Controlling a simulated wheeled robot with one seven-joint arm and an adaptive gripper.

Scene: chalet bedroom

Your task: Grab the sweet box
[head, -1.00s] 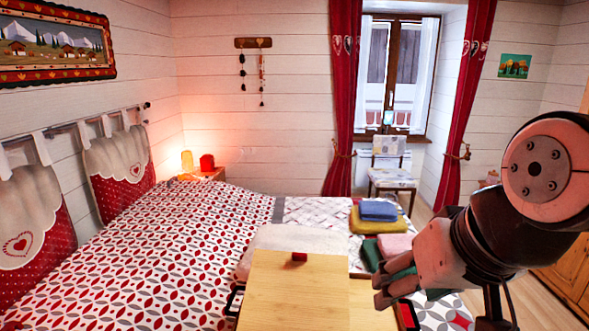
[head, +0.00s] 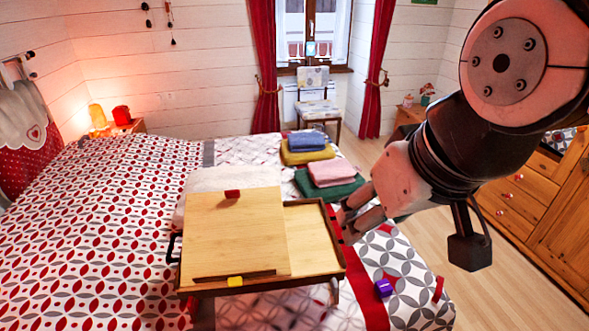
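Several small items could be the sweet box, and I cannot tell which one it is. A small purple box (head: 384,287) lies on the bed's patterned cover, right of the wooden bed tray (head: 240,235). A small red block (head: 232,193) sits at the top edge of the tray's raised board. A small yellow block (head: 235,281) is at the board's lower edge. A narrow red item (head: 438,289) lies near the bed's right edge. My gripper (head: 348,222) is by the tray's right end, fingers apart and pointing left, with nothing seen between them.
Folded towels are stacked behind the tray: blue (head: 307,141) on yellow, and pink (head: 331,172) on green. A chair (head: 314,100) stands by the window. A wooden dresser (head: 520,200) is at right, with open floor between it and the bed.

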